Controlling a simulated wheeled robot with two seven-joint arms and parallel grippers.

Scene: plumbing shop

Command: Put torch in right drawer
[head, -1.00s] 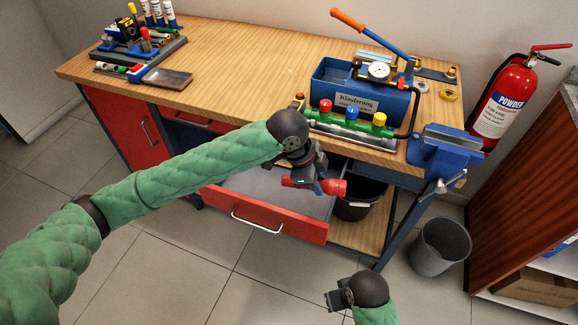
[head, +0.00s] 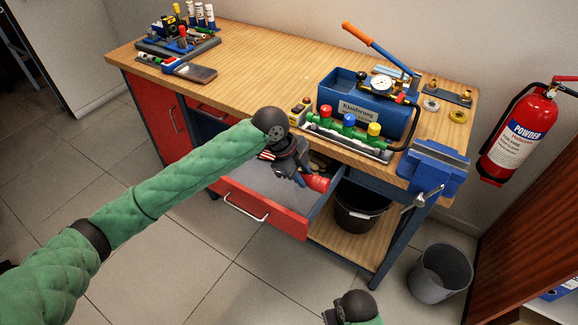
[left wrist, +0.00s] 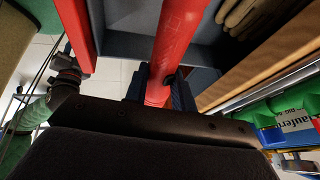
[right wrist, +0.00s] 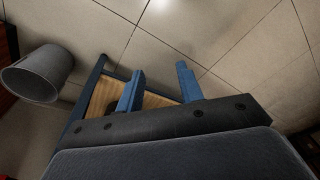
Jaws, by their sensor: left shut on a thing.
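My left gripper (head: 298,178) is shut on the red torch (head: 316,182), and the hand hides part of it. In the left wrist view the torch (left wrist: 180,40) runs up from between the fingers. The right drawer (head: 262,208) is pulled open, with a red front, a silver handle and a grey inside. The torch is over the right part of the open drawer; I cannot tell its height above the drawer floor. Gloves (left wrist: 250,15) show in the left wrist view. My right gripper (right wrist: 160,85) is open and empty, low in front of the bench.
The wooden bench top (head: 260,70) carries a blue pressure pump (head: 352,105), a manifold with coloured knobs, and a vise (head: 432,165). A black bucket (head: 358,205) stands on the lower shelf. A grey bin (head: 440,272) and a fire extinguisher (head: 520,130) are at the right.

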